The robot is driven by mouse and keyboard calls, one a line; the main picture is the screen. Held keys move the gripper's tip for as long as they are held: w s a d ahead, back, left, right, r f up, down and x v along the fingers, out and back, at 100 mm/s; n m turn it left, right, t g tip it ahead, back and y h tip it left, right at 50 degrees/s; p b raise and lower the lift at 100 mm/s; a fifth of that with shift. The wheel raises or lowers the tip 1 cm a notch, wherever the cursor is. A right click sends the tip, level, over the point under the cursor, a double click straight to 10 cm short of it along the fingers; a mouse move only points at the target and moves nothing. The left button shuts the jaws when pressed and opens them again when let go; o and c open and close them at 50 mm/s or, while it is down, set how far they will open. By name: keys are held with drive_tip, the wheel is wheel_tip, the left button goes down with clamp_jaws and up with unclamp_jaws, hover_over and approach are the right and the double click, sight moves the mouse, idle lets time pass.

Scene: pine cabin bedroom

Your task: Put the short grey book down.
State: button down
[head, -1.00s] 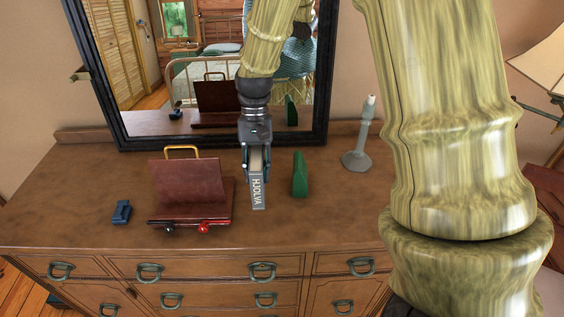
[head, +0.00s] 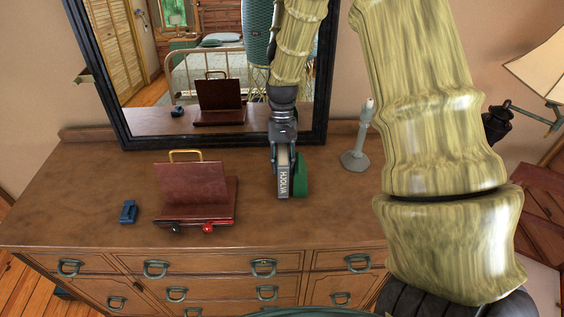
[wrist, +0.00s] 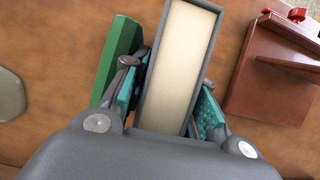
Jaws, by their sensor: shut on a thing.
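The short grey book (head: 284,181) stands upright in my gripper (head: 283,150), spine with white lettering facing the head camera. My gripper is shut on it from above. In the wrist view the book (wrist: 178,65) shows its pale page edges between the teal finger pads of my gripper (wrist: 168,100). The book is at or just above the dresser top (head: 330,215); I cannot tell whether it touches. A green block-like thing (head: 301,174) stands close on the book's right in the head view. It also shows left of the fingers in the wrist view (wrist: 118,58).
A reddish-brown wooden stand (head: 193,195) with a brass handle and red and black knobs is to the left. A small blue object (head: 128,211) lies beyond it. A grey candlestick (head: 356,150) stands at right. The mirror (head: 320,120) rises behind. The dresser's front middle is clear.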

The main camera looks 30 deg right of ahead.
drive_tip(key=shift+s+a+f, duration=0.15)
drive_tip(key=shift+f, duration=0.2)
drive_tip(key=c, duration=1.4)
unclamp_jaws()
drive_tip(key=b+v, duration=0.4)
drive_tip(key=v, duration=0.8)
drive_tip(key=shift+r, duration=0.2)
